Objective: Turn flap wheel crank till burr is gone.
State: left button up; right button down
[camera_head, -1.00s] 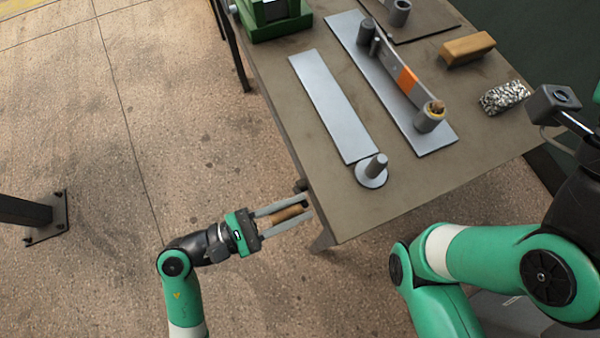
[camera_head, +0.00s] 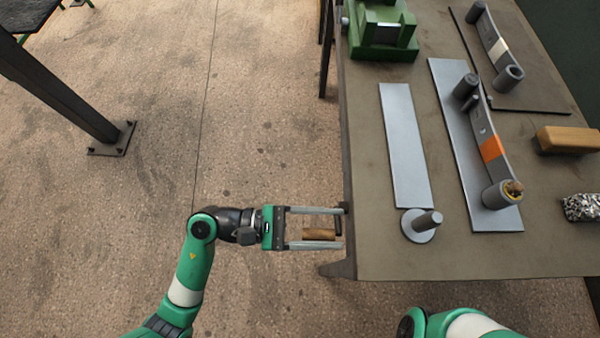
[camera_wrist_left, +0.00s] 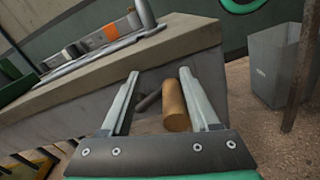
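The wooden crank handle (camera_head: 320,234) sticks out beside the table's left side. My left gripper (camera_head: 342,228) is open, with one finger on each side of the handle. The left wrist view shows the wooden handle (camera_wrist_left: 175,106) between the fingers, nearer the right one, with a dark rod beside it. A grey leaf spring with an orange band (camera_head: 491,148) lies on a metal plate. Its near eye (camera_head: 502,195) holds a yellowish-brown, rough piece; I cannot tell whether this is flap wheel or burr. My right gripper is out of view.
The table (camera_head: 375,260) also bears a flat steel strip (camera_head: 405,145), a round disc with a peg (camera_head: 419,228), a green vise-like block (camera_head: 382,30), a wooden block (camera_head: 567,140) and a speckled piece (camera_head: 582,207). A post (camera_head: 65,85) stands at left; floor between is clear.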

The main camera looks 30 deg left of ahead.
pick_arm(q)
jog(key=shift+a, duration=0.1)
jog(key=p+v, duration=0.2)
jog(key=v, duration=0.9)
jog(key=shift+a, duration=0.2)
jog(key=shift+s, duration=0.1)
